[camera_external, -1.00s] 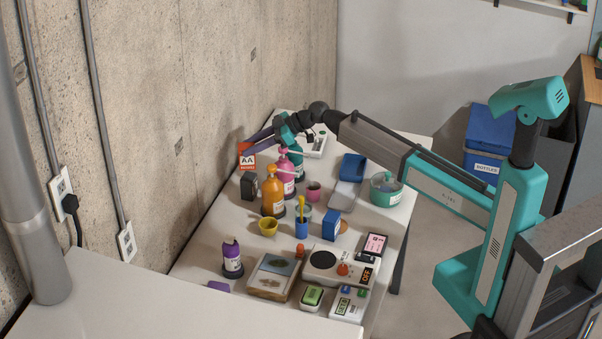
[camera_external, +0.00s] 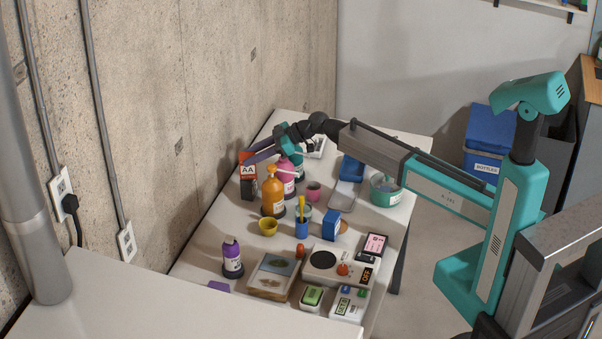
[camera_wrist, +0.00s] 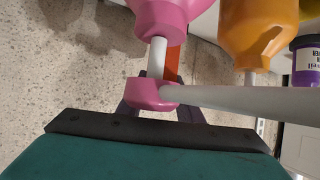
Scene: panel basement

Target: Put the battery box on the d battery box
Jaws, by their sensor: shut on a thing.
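The battery box (camera_external: 248,171), red-orange with a white AA label, is at the left wall side of the table in the external view. My gripper (camera_external: 262,151) is shut on it from above. A strip of its orange side shows between the fingers in the wrist view (camera_wrist: 172,62). A dark box (camera_external: 248,188), probably the d battery box, stands directly below it in the picture. No gap shows between them, but I cannot tell whether they touch. The dark box's label is not readable, and the pink pump blocks much of the wrist view.
A pink pump bottle (camera_external: 285,176) stands right beside the gripper, its spout crossing the wrist view. An orange pump bottle (camera_external: 273,195) stands in front. Cups, a blue box (camera_external: 331,224) and trays fill the table's middle. The concrete wall (camera_external: 200,120) is close at left.

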